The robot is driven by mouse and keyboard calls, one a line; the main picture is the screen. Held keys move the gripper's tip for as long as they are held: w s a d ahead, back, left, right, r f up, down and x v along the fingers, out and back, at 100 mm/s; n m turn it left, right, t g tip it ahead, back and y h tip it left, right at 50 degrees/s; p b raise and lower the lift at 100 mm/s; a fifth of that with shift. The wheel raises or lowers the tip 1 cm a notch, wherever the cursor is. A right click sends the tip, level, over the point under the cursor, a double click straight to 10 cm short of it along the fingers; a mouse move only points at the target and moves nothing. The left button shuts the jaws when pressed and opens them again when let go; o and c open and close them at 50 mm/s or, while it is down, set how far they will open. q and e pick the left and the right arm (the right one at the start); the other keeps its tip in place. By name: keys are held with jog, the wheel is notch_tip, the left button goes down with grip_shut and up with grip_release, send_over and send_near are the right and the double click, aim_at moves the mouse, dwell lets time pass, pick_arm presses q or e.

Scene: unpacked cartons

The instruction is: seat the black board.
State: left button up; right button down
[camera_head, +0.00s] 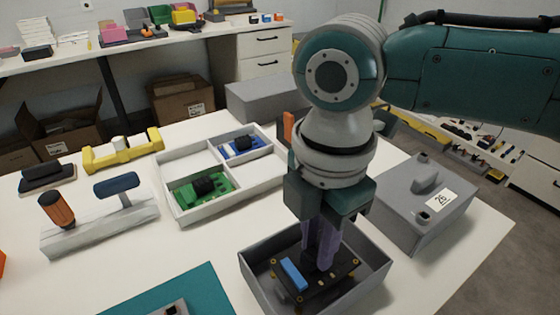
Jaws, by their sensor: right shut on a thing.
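The black board (335,272) lies inside a grey open-topped box (262,297) at the front middle of the table. It carries a blue connector and brass-coloured corner posts. My right gripper (318,262) points down into the box, its purple fingers shut on the black board near its middle. I cannot tell whether the board rests on the box floor or is held slightly above it. The gripper and its wrist hide part of the box's back wall. My left gripper is not in view.
A white divided tray (180,217) holding a green board (198,190) and a blue board (243,146) stands behind left. A grey closed box (425,205) marked 25 is close on the right. A tool stand (100,226) and teal mat (190,290) are left.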

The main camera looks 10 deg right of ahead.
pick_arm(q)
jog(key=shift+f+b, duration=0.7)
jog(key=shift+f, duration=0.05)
pick_arm(e)
jog(key=shift+f, duration=1.2)
jog(key=c, duration=0.7)
grip_release()
jog(key=shift+o, duration=0.2)
pick_arm(q)
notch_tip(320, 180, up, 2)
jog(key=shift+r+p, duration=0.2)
jog(key=shift+p, duration=1)
pick_arm(e)
notch_tip(320, 180, up, 10)
